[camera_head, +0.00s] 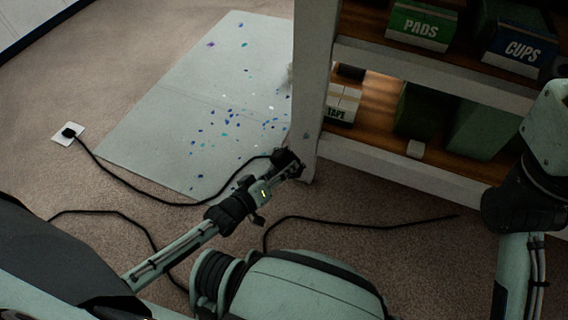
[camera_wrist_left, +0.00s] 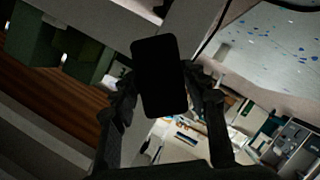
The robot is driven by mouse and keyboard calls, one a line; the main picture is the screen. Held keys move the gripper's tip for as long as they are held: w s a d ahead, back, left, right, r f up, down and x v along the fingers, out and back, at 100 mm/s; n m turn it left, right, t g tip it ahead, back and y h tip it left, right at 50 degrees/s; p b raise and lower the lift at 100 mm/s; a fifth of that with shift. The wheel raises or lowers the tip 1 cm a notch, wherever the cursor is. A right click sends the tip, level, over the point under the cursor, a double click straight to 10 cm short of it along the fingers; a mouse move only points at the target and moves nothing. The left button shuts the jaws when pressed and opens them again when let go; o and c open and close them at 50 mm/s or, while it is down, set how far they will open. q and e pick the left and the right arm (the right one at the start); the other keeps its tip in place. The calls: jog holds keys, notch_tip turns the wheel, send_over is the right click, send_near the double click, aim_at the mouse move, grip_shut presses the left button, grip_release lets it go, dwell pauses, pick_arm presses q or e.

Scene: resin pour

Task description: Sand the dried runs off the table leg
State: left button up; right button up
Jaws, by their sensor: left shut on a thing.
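The pale table leg (camera_head: 313,95) stands upright at the left end of the shelved table in the head view. My left gripper (camera_head: 288,162) is at its lower part, close to the floor. The left wrist view shows the left fingers (camera_wrist_left: 160,95) shut on a dark rectangular block (camera_wrist_left: 159,75), seen nearly black in shadow. In the head view the block is hard to separate from the dark fingers. I cannot tell whether it touches the leg. Dried runs cannot be made out clearly on the leg. My right gripper is out of view; only its arm shows at the right.
A pale sheet (camera_head: 150,130) with blue and teal spots lies on the carpet left of the leg. Shelves hold boxes marked PADS (camera_head: 420,26), CUPS (camera_head: 520,50) and TAPE (camera_head: 342,102).

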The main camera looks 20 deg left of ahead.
pick_arm(q)
jog(key=shift+w, duration=0.1)
dwell(0.3)
jog(key=w+b, duration=0.1)
jog(key=w, duration=0.5)
jog(key=shift+w+d+b, duration=0.15)
jog(key=shift+w+b, duration=0.1)
jog(key=shift+b, duration=0.05)
jog(key=shift+w+b, duration=0.35)
jog(key=shift+w, duration=0.7)
dwell(0.6)
jog(key=shift+d, duration=0.15)
